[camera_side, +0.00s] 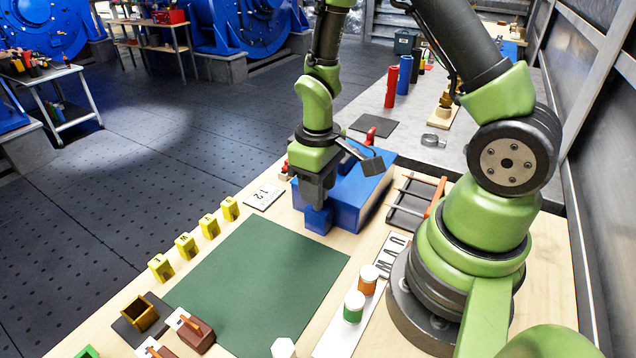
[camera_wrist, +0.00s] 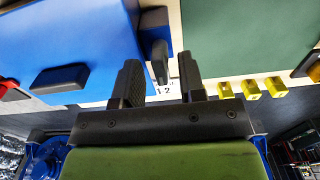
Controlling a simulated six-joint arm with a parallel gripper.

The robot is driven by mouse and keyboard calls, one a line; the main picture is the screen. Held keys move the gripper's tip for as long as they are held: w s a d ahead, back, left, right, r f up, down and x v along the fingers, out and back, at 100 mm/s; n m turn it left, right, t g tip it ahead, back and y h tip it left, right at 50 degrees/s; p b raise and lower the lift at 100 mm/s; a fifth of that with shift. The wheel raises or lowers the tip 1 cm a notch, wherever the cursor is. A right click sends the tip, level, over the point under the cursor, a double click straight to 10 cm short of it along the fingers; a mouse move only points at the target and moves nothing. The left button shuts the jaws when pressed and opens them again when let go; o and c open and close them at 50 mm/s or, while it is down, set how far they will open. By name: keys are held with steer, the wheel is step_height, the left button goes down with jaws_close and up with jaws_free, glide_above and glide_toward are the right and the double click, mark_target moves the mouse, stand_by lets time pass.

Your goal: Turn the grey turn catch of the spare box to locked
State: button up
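The blue spare box (camera_side: 358,193) stands on the wooden table, and it fills the upper left of the wrist view (camera_wrist: 70,35). A dark blue handle-like bar (camera_wrist: 60,78) sits on its face. The grey turn catch (camera_wrist: 160,61) shows at the box's edge, by a small blue block (camera_wrist: 154,22). My gripper (camera_side: 317,202) points down at the box's near end. In the wrist view its fingers (camera_wrist: 158,68) are apart, with the catch between them and a visible gap on each side. In the side view the gripper hides the catch.
A green mat (camera_side: 255,280) lies in front, with several yellow blocks (camera_side: 186,246) along its left edge. A card marked 12 (camera_side: 264,197) lies left of the box. White-capped jars (camera_side: 355,305) are near my base.

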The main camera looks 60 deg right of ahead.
jaws_close()
